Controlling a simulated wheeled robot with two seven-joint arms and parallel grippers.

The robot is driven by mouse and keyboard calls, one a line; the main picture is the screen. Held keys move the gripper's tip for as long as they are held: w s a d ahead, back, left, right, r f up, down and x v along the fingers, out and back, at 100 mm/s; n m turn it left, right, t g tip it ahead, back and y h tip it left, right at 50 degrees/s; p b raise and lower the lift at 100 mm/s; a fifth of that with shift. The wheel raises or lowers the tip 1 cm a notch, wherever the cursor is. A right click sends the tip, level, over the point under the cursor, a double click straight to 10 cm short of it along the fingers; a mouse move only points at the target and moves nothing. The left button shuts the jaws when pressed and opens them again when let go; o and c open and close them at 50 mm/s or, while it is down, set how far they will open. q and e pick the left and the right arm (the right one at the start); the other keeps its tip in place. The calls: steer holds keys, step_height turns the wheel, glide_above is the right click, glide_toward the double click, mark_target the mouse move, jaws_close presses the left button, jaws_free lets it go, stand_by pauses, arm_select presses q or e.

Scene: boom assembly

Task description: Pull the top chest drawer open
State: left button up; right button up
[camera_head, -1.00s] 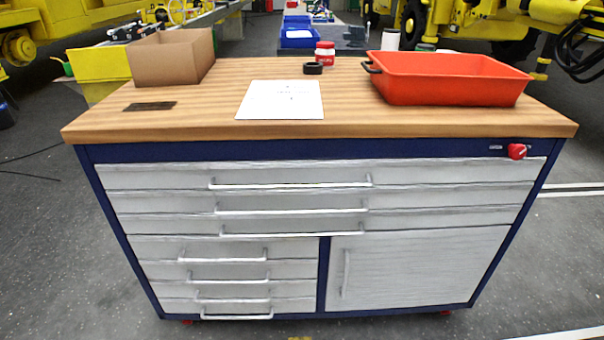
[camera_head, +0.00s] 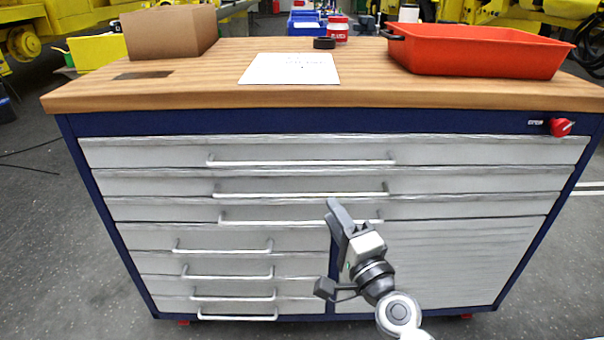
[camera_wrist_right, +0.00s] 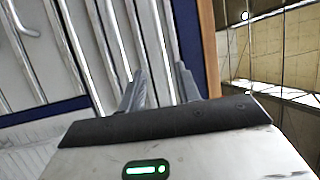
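The top drawer (camera_head: 470,150) of the chest is the uppermost long grey front, just under the blue strip. It looks shut. Its long bar handle (camera_head: 300,162) is clear of any gripper in the head view. My right gripper (camera_head: 336,208) is in front of the chest, lower than the top handle, overlapping the right part of the third drawer's handle. In the right wrist view the two fingers of my right gripper (camera_wrist_right: 160,85) stand apart with nothing held between them; drawer fronts lie beyond. My left gripper is not in view.
The wooden top (camera_head: 200,90) carries a brown box (camera_head: 165,33), a white sheet (camera_head: 290,69), a black ring (camera_head: 324,43), a red-lidded jar (camera_head: 338,30) and a red tray (camera_head: 480,52). A red knob (camera_head: 561,127) sits at the chest's upper right. Grey floor surrounds the chest.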

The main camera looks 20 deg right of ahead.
mark_target(303, 166)
steer(key=x, duration=1.5)
steer(key=shift+w+r+p, duration=0.15)
steer(key=shift+p, duration=0.25)
jaws_close()
